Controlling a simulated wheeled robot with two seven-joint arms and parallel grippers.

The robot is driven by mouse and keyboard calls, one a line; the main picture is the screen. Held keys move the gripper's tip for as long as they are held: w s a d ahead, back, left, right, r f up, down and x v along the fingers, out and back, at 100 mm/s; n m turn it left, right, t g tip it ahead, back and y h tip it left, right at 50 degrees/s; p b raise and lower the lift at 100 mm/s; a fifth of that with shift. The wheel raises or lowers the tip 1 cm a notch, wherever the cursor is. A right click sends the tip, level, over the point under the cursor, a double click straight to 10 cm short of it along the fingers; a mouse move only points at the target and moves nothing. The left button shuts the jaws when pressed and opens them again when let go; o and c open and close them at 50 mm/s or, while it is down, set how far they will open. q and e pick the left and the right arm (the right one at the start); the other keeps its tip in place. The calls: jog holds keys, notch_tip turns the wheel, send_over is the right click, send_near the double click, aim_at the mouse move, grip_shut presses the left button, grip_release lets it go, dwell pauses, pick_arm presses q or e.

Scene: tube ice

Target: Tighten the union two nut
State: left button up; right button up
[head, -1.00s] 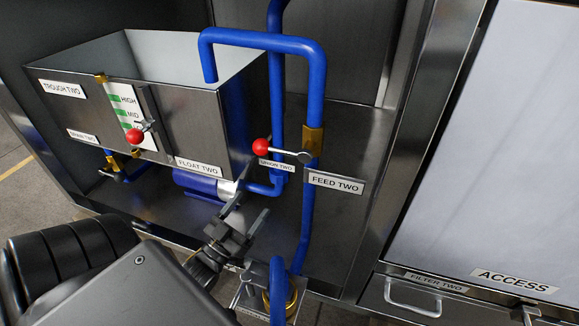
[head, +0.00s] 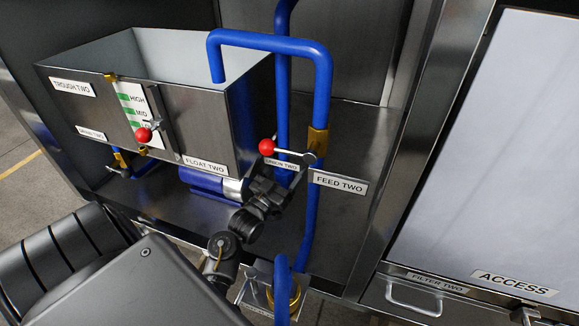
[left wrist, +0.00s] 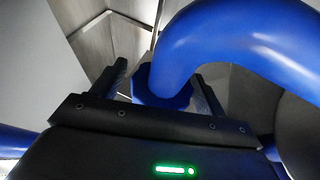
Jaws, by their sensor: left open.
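The union two nut (left wrist: 158,88) is a blue faceted collar on the blue pipe in the left wrist view. It lies between the two dark fingers of my open left gripper (left wrist: 160,90), with the pipe curving away to the right. I cannot tell whether a finger touches it. In the head view my left gripper (head: 276,184) is at the lower pipe, just below the UNION TWO label (head: 282,164) and right of the blue float cylinder (head: 202,181). The nut is hidden behind the gripper there. My right gripper is not in view.
A steel trough (head: 190,120) stands left of the gripper. The feed pipe (head: 311,215) with its red-knobbed valve (head: 267,147) rises close on the right. Another blue pipe with a brass fitting (head: 290,290) stands in front. The ACCESS panel (head: 480,150) is at right.

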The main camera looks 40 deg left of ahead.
pick_arm(q)
jog(key=shift+w+r, duration=0.15)
jog(key=shift+w, duration=0.25)
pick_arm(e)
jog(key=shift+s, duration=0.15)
pick_arm(q)
jog(key=c, duration=0.9)
jog(key=shift+r+m+h, duration=0.1)
jog(key=shift+m+h, duration=0.6)
jog(key=shift+h, duration=0.5)
jog(key=shift+c, duration=0.2)
jog(key=m+h, duration=0.1)
jog(key=h, duration=0.2)
jog(key=shift+d+m+g+h, duration=0.1)
jog(key=shift+m+g+h, duration=0.2)
jog(key=shift+m+h, duration=0.1)
jog(key=shift+d+m+h, duration=0.1)
jog(key=shift+m+h, duration=0.3)
jog(key=shift+h, duration=0.4)
jog(key=shift+m+g+h, duration=0.3)
jog(key=shift+h, duration=0.1)
jog(key=shift+d+h, duration=0.1)
jog(key=shift+h, duration=0.2)
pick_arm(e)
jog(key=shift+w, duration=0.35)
